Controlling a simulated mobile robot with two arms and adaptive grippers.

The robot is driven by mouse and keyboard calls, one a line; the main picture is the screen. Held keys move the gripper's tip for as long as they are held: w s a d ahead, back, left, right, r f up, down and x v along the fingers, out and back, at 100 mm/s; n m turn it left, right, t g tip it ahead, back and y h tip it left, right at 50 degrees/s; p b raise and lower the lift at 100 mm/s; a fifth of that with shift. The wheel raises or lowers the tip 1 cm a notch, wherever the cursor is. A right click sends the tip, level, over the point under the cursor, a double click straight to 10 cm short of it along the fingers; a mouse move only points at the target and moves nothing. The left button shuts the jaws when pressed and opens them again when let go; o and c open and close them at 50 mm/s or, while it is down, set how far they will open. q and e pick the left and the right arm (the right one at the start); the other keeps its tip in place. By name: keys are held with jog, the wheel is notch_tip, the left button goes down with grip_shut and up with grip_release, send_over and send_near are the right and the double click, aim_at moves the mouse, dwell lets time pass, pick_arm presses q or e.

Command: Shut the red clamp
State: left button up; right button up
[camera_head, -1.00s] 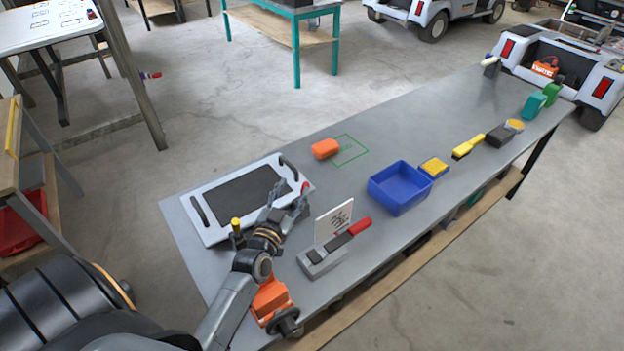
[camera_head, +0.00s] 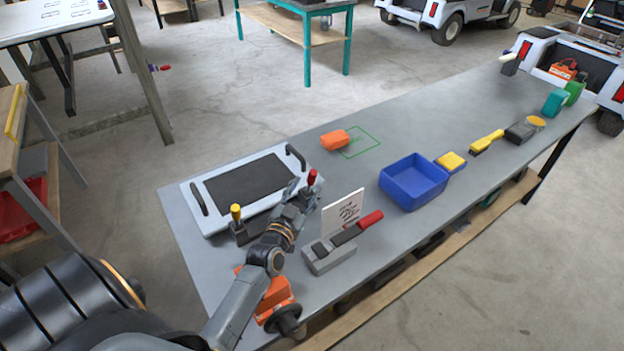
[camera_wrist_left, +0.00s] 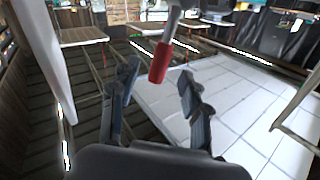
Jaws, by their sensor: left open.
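The red clamp's handle (camera_head: 311,177) stands up at the right front of the white-rimmed tray (camera_head: 209,226). Its base is hidden behind my left gripper. My left gripper (camera_head: 302,189) is open right at this handle. In the left wrist view the red handle (camera_wrist_left: 160,62) appears between the two spread fingers (camera_wrist_left: 158,92), toward their tips; I cannot tell whether they touch it. A yellow-tipped clamp (camera_head: 236,214) stands upright at the tray's front left. My right gripper is not in view.
Close to the right of my gripper are a white sign (camera_head: 343,211) and a grey block (camera_head: 329,257) with a red-handled lever (camera_head: 370,219). An orange device (camera_head: 279,294) sits at the front edge. A blue bin (camera_head: 413,183) stands farther right. Bare tabletop lies behind it.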

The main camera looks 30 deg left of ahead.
aim_at(310, 181)
pick_arm(q)
jog(key=x, duration=0.5)
jog(key=shift+w, duration=0.15)
grip_shut()
